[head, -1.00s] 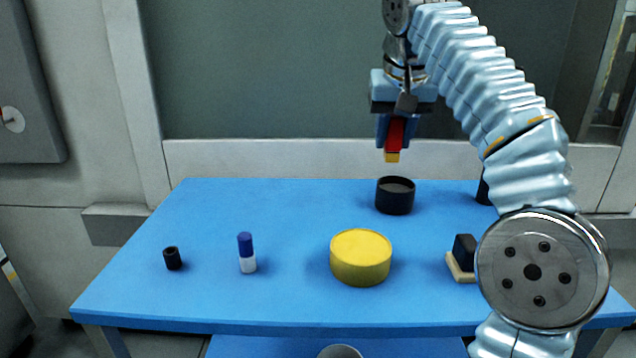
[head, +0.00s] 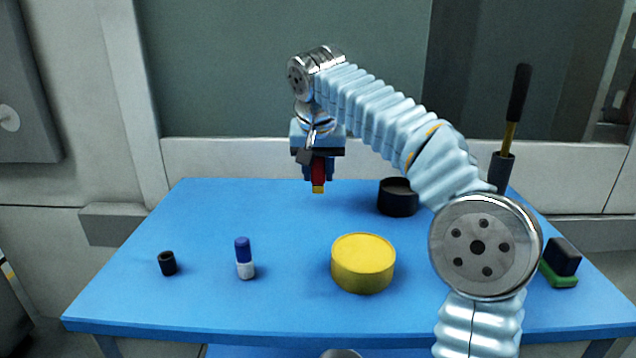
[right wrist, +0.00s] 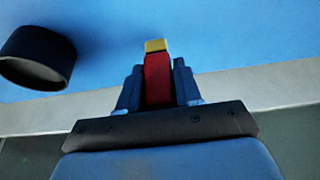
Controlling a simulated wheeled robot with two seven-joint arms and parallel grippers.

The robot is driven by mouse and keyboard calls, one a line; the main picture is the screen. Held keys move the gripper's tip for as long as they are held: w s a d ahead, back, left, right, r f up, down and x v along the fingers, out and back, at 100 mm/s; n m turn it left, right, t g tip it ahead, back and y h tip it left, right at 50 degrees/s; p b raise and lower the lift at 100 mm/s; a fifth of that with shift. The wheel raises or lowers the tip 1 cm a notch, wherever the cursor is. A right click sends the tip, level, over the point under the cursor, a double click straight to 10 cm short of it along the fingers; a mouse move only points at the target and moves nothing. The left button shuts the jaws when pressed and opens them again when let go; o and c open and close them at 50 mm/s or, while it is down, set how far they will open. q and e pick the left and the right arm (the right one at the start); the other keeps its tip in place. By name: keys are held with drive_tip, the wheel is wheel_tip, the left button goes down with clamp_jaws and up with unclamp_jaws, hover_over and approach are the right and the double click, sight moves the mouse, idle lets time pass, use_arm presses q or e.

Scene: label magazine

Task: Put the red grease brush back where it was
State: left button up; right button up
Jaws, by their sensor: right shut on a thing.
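My right gripper (head: 318,172) is shut on the red grease brush (head: 318,170), which points down with its yellow tip lowest. It holds the brush in the air above the back part of the blue table, left of the black round cup (head: 398,198). The right wrist view shows the red brush (right wrist: 158,82) between the two blue fingers, with the black cup (right wrist: 36,58) off to one side and apart from it. The inside of the cup is hard to make out. My left gripper is not in view.
On the blue table (head: 280,305) stand a yellow tin (head: 363,264), a blue-and-white bottle (head: 244,258) and a small black cylinder (head: 167,264). At right are a black block on a green base (head: 561,262) and a black-handled tool in a dark holder (head: 501,174). The back left is clear.

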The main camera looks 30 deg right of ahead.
sight(318, 183)
drive_tip(key=shift+f, duration=1.6)
drive_tip(key=o, duration=1)
drive_tip(key=shift+o, duration=0.2)
drive_tip(key=v, duration=1.2)
